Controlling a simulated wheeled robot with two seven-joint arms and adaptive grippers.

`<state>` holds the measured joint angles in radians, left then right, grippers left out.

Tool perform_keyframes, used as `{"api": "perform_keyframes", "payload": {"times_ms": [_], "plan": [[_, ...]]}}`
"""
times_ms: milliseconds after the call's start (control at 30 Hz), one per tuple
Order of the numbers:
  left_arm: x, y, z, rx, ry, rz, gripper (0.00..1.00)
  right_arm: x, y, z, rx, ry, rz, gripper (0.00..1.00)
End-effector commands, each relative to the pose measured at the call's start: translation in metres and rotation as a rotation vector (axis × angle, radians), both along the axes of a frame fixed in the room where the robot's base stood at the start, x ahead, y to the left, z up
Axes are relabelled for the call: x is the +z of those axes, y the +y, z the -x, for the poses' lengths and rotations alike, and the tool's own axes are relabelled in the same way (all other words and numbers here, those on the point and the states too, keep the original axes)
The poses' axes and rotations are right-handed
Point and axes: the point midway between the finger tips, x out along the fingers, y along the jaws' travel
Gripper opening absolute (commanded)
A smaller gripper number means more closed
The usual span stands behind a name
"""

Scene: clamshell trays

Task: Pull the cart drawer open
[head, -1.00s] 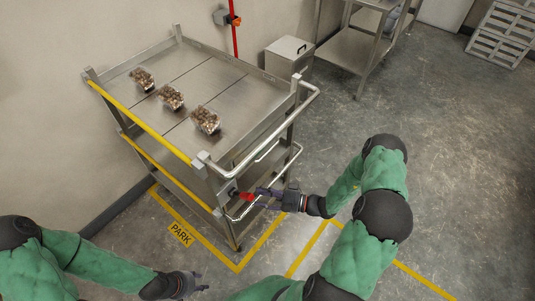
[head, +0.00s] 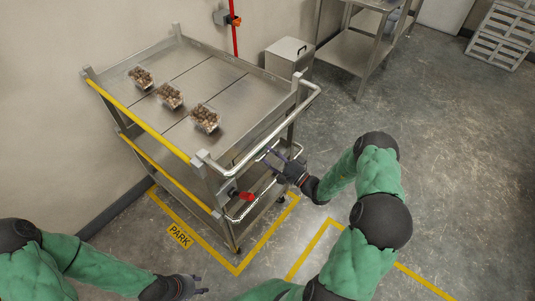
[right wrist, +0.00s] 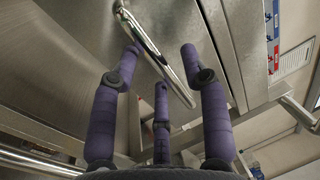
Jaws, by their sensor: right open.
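The steel cart (head: 205,158) stands at the wall with a push bar on its right end. The drawer front is below that bar and is mostly hidden in the head view. A shiny bar handle (right wrist: 158,50) crosses a steel panel in the right wrist view. My right gripper (head: 280,154) is open at this end of the cart, and its fingers (right wrist: 160,75) spread around the handle's line without visibly closing on it. Contact is unclear. A red knob (head: 247,196) sits lower on the cart's corner. My left gripper (head: 202,285) hangs low, away from the cart; its jaw state is unclear.
Three clamshell trays (head: 169,97) of brown items rest on the cart's top. Yellow floor lines (head: 262,243) edge the parking spot. A steel bin (head: 289,57) and a steel table (head: 345,50) stand behind. Floor to the right is clear.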

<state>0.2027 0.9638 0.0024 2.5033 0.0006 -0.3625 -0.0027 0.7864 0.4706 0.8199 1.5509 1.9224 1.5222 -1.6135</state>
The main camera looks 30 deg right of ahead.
Motion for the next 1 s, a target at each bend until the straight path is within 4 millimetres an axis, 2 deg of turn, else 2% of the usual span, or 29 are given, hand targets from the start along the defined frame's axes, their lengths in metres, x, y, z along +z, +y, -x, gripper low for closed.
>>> {"api": "perform_keyframes", "payload": {"times_ms": [200, 467, 500, 633, 667, 867, 1000], "plan": [[-0.0032, -0.0001, 0.0, 0.0, 0.0, 0.0, 0.4, 0.0023, 0.0057, -0.0127, 0.0, 0.001, -0.001, 0.45], [-0.003, 0.0, 0.0, 0.0, 0.0, 0.0, 0.4, 0.0029, 0.0059, -0.0138, 0.0, 0.002, -0.001, 0.45], [-0.003, 0.0, 0.0, 0.0, 0.0, 0.0, 0.4, 0.0029, 0.0059, -0.0137, 0.0, 0.002, -0.001, 0.4], [-0.0031, 0.0, 0.0, 0.0, 0.0, 0.0, 0.4, 0.0029, 0.006, -0.0136, 0.0, 0.002, -0.001, 0.03], [-0.0031, 0.0, 0.0, 0.0, 0.0, 0.0, 0.4, 0.0029, 0.0059, -0.0136, 0.0, 0.002, -0.001, 0.0], [-0.003, 0.0, 0.0, 0.0, 0.0, 0.0, 0.4, 0.0028, 0.0056, -0.013, 0.0, 0.002, -0.001, 0.0], [-0.0014, -0.0001, 0.0, 0.0, 0.0, 0.0, 0.4, 0.003, 0.0018, -0.0046, -0.002, 0.003, -0.001, 0.0]]}}
